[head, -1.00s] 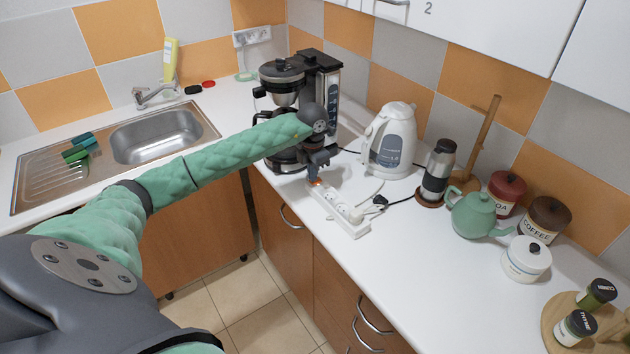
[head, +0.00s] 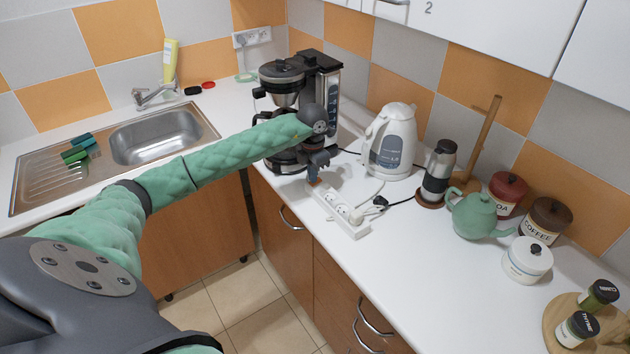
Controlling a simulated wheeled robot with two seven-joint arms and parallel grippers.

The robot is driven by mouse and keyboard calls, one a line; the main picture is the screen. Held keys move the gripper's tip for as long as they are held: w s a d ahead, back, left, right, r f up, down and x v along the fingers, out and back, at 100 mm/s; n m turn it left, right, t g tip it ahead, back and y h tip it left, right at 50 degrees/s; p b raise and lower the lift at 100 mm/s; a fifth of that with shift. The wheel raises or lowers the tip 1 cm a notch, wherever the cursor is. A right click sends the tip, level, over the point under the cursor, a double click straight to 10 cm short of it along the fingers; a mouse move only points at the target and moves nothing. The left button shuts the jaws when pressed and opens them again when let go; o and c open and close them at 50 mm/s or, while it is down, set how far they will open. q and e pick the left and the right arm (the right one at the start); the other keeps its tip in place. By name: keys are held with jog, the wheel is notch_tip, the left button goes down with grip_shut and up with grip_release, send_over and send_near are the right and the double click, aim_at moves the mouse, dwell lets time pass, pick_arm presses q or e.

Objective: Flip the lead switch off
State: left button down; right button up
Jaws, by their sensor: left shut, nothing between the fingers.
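My left gripper (head: 314,180) is shut and empty, pointing down at the strip's far end. Its fingertips are at or just above that end; I cannot tell whether they touch it. The switch is hidden or too small to make out there, so its position cannot be read. My right gripper is not in view.
A coffee maker (head: 330,85) stands close behind my left gripper. A white kettle (head: 391,142), a flask (head: 437,172) and a green teapot (head: 474,214) stand to the right.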

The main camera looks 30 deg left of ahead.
pick_arm(q)
jog(key=shift+r+p, duration=0.6)
jog(key=shift+r, duration=2.55)
